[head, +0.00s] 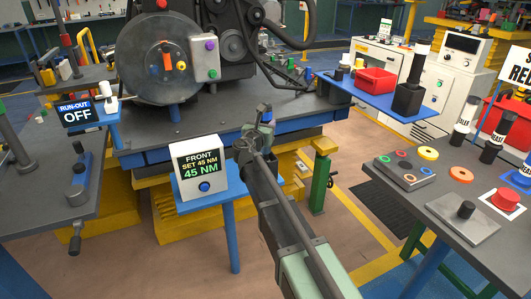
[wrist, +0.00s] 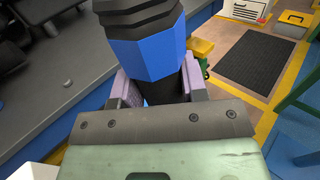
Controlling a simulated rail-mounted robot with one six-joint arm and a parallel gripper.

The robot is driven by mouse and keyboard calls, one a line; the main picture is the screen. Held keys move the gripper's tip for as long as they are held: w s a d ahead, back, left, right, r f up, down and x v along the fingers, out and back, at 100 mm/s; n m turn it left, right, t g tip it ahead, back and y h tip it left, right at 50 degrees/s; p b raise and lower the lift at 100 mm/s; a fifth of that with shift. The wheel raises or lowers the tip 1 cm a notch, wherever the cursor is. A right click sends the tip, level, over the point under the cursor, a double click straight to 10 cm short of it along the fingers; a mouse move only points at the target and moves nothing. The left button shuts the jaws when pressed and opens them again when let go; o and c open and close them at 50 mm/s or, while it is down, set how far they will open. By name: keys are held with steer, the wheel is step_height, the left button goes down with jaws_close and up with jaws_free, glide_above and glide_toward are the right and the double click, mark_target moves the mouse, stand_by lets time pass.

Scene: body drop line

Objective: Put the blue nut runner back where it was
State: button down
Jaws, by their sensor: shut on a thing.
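The blue nut runner (wrist: 147,58) fills the upper middle of the wrist view, with a blue faceted body and a dark grey upper part. My gripper (wrist: 152,88) is shut on it, with one pale purple finger on each side. In the head view my gripper (head: 262,122) is above the floor, in front of the dark engine bench and right of the torque display. There the nut runner is mostly hidden by my arm. I cannot tell which spot is its resting place.
The torque display (head: 198,170) reads "FRONT SET 45 NM 45 NM". A blue shelf (head: 378,99) holds a red bin (head: 376,80) and a tall black tool in a block (head: 409,92). A grey table (head: 449,181) with coloured rings stands right. A "RUN-OUT OFF" sign (head: 76,113) stands left.

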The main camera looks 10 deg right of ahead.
step_height(320, 180, down, 5)
steer(key=b, duration=0.4)
steer(key=shift+r, duration=0.4)
steer(key=shift+f, duration=0.15)
steer(key=c, duration=0.7)
jaws_free()
steer(key=shift+o, duration=0.2)
